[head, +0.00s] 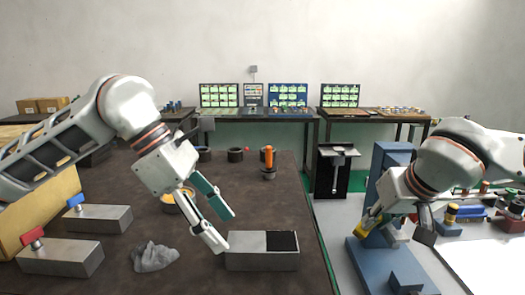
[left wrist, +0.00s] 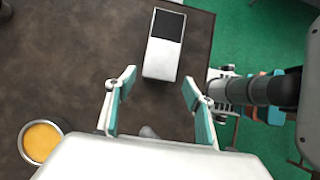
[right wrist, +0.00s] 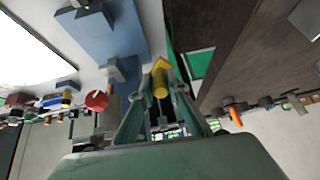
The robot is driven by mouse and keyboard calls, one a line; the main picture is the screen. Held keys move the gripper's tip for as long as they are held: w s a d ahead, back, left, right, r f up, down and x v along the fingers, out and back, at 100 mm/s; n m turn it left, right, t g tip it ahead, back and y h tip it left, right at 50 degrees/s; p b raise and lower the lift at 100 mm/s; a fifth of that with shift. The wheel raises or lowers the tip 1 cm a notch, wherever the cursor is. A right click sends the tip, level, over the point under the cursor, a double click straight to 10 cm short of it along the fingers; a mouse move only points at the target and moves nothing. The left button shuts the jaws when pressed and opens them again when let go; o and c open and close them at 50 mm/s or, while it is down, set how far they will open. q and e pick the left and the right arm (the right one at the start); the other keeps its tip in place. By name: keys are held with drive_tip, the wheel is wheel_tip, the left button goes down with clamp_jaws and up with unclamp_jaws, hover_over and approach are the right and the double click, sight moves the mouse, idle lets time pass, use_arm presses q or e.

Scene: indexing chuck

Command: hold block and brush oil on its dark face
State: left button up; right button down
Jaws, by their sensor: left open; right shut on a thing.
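The grey metal block (head: 250,263) lies on the brown table near its right front edge. Its dark face (head: 284,241) is on top at the right end. My left gripper (head: 229,232) is open at the block's left end. In the left wrist view the block (left wrist: 160,62) lies ahead of the spread, empty fingers (left wrist: 160,88). My right gripper (head: 388,232) is shut on a yellow thing (right wrist: 160,82), off the table to the right; I cannot tell whether it is a brush. A round cup of amber liquid (left wrist: 42,141) stands on the table.
Two grey blocks with a red (head: 32,235) and a blue (head: 75,200) knob stand at the left, with a crumpled grey cloth (head: 154,257). An orange-handled thing (head: 268,157) stands in a dark holder. A blue stand (head: 385,200) is beside my right gripper.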

sight(232, 241)
use_arm(q)
drive_tip(key=b+x, duration=0.1)
drive_tip(key=x, duration=0.3)
drive_tip(key=shift+w+a+b, duration=0.1)
drive_tip(key=shift+b, duration=0.2)
drive_tip(key=shift+b+x, duration=0.4)
drive_tip(key=shift+x, duration=0.7)
use_arm(e)
drive_tip(key=shift+w+f, duration=0.15)
drive_tip(key=shift+f, duration=1.95)
use_arm(q)
drive_tip(key=shift+c, duration=0.4)
drive_tip(key=c, duration=0.8)
drive_tip(key=shift+c, duration=0.2)
drive_tip(key=shift+f, duration=0.15)
